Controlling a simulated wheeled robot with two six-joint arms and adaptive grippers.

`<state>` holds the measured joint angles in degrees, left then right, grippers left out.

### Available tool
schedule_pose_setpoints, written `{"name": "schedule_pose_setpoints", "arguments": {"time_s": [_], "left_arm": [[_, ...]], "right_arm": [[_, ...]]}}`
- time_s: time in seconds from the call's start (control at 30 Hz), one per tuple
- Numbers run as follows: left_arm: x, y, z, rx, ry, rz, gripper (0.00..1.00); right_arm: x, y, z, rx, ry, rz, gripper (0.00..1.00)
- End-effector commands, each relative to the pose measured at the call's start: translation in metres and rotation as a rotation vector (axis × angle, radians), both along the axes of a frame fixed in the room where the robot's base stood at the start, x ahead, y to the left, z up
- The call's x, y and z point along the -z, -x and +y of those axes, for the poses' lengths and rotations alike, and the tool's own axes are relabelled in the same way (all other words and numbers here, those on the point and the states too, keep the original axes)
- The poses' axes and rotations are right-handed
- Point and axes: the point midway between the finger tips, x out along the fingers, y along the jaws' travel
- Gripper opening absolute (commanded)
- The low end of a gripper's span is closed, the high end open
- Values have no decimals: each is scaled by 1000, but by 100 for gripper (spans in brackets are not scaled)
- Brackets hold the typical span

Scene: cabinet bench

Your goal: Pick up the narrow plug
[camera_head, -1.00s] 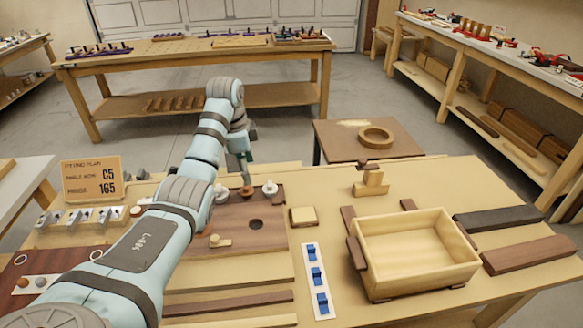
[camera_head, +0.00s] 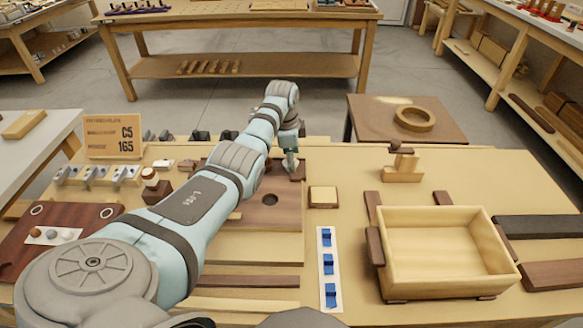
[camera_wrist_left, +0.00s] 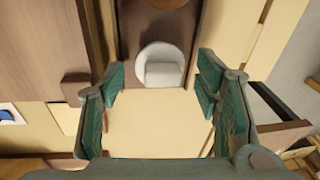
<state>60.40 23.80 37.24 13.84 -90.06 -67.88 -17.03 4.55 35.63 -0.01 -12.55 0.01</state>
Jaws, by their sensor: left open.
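A pale rounded plug with a flat tab (camera_wrist_left: 162,66) stands on the dark brown strip in the left wrist view, ahead of my fingertips and roughly between them. I cannot tell from its width whether it is the narrow plug. My left gripper (camera_wrist_left: 157,85) is open with nothing between its pads. In the head view my left gripper (camera_head: 291,163) is low over the back right corner of the brown board (camera_head: 285,217), which has a round dark hole (camera_head: 270,199). My arm hides much of the board's left part. The right gripper is not in view.
A pale wooden box (camera_head: 440,285) stands to the right. A small pale block (camera_head: 323,195) lies just right of the board. A white strip with blue pieces (camera_head: 328,268) is in front. A sign (camera_head: 112,135) stands at the back left.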

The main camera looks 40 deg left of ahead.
Motion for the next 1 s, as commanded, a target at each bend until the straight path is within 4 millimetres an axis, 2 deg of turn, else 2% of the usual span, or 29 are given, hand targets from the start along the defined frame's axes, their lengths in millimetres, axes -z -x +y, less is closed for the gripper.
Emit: {"name": "schedule_pose_setpoints", "arguments": {"time_s": [0.03,0.07,0.27,0.4,0.5,0.83,1.0], "left_arm": [[9,0,0,-1,1,1,57],[10,-1,0,0,0,0,57],[9,-1,1,1,-1,-1,57],[9,-1,1,0,-1,-1,35],[9,-1,1,0,-1,-1,23],[7,-1,1,1,-1,-1,23],[-9,-2,1,0,-1,-3,23]], "right_arm": [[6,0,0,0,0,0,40],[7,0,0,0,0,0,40],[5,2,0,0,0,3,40],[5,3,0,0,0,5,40],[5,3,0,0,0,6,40],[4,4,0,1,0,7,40],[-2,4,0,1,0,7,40]]}}
